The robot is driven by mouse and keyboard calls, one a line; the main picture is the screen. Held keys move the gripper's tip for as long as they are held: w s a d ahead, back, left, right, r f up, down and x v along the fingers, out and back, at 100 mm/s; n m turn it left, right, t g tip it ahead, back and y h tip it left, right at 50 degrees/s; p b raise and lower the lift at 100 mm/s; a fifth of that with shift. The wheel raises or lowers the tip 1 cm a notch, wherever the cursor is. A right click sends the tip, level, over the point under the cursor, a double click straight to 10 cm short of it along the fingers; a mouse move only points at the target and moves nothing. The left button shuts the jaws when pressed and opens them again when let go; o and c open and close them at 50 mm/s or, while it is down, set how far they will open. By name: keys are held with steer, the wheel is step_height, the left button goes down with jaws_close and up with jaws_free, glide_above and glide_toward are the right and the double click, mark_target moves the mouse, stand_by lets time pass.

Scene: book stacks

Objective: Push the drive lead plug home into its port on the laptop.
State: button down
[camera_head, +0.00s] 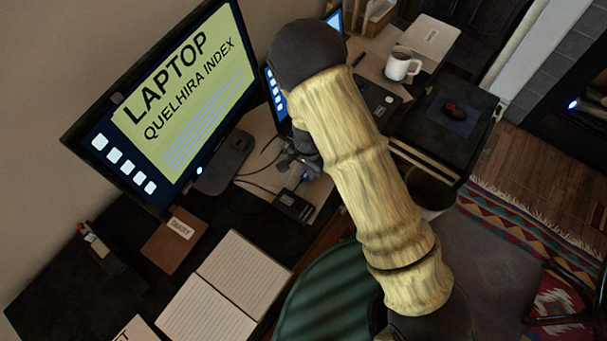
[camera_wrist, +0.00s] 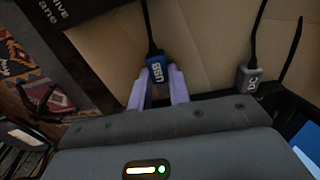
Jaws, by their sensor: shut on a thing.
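My gripper (camera_wrist: 158,88) is shut on a blue plug (camera_wrist: 155,68) marked USB, its pale purple fingers on either side of it. A black lead runs from the plug toward the top of the wrist view. The plug's front end and the port are hidden, so I cannot tell how far apart they are. In the head view my gripper (camera_head: 299,163) is beside the laptop (camera_head: 274,98), which my arm largely covers. The black drive (camera_head: 292,207) lies on the desk below my gripper; its labelled corner shows in the wrist view (camera_wrist: 70,8).
A grey SD plug (camera_wrist: 248,79) on another lead is right of my gripper. A large monitor (camera_head: 180,85) and its base (camera_head: 225,163) stand left. A white mug (camera_head: 402,64) stands behind. An open notebook (camera_head: 225,290) lies in front.

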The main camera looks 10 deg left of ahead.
steer(key=shift+w+d, duration=0.2)
steer(key=shift+w, duration=0.2)
steer(key=shift+p, duration=0.5)
stand_by(1.4)
steer(key=shift+w+d, duration=0.15)
steer(key=shift+w, duration=0.3)
stand_by(0.4)
steer(key=shift+w+d, duration=0.2)
steer(key=shift+w, duration=0.05)
steer(key=shift+w, duration=0.1)
steer(key=shift+w, duration=0.2)
steer(key=shift+w+d, duration=0.1)
steer(key=shift+w, duration=0.05)
steer(key=shift+w+d, duration=0.15)
steer(key=shift+w, duration=0.1)
